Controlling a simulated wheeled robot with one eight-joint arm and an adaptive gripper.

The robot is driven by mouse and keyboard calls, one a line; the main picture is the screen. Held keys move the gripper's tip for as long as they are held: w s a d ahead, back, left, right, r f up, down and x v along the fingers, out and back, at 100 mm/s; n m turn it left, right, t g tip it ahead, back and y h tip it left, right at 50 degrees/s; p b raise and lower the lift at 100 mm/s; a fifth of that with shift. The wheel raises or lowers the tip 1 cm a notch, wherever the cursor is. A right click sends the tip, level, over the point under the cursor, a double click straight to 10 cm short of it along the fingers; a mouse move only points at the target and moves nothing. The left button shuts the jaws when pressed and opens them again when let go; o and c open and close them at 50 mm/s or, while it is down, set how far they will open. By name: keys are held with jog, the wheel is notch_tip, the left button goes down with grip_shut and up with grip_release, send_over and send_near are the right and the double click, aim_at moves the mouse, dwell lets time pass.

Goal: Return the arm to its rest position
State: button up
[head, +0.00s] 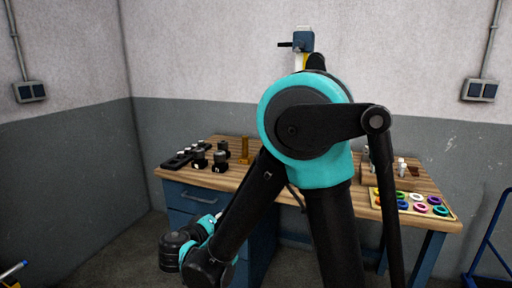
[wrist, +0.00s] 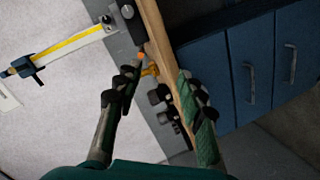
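My gripper (wrist: 155,82) shows in the wrist view with its two dark fingers spread wide apart. Nothing is held between them; only the bench and wall show beyond. In the head view my arm, turquoise and black, rises in front of the bench and folds down to the lower left. The fingers cannot be made out in the head view. The wooden workbench (head: 232,180) stands behind my arm, which hides its middle. Its edge also shows tilted in the wrist view (wrist: 155,30), beside the blue drawers (wrist: 250,65).
Dark holders (head: 220,160) stand on the bench's left side. A tray of coloured rings (head: 411,203) lies at its right. A tall blue-headed gauge (head: 303,40) rises at the back and shows in the wrist view (wrist: 70,46). A blue frame (head: 490,245) stands far right.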

jog(key=d+f+m+g, duration=0.1)
jog(key=d+f+g, duration=0.2)
jog(key=d, duration=0.7)
jog(key=d+f+m+g, duration=0.1)
jog(key=d+f+g, duration=0.3)
jog(key=d, duration=0.5)
jog(key=s+d+f+m+g+y, duration=0.2)
jog(key=s+d+f+m+y, duration=0.3)
jog(key=s+d, duration=0.5)
jog(key=shift+s+f+g+y, duration=0.15)
jog(key=shift+s+g+y, duration=0.2)
jog(key=shift+s, duration=0.35)
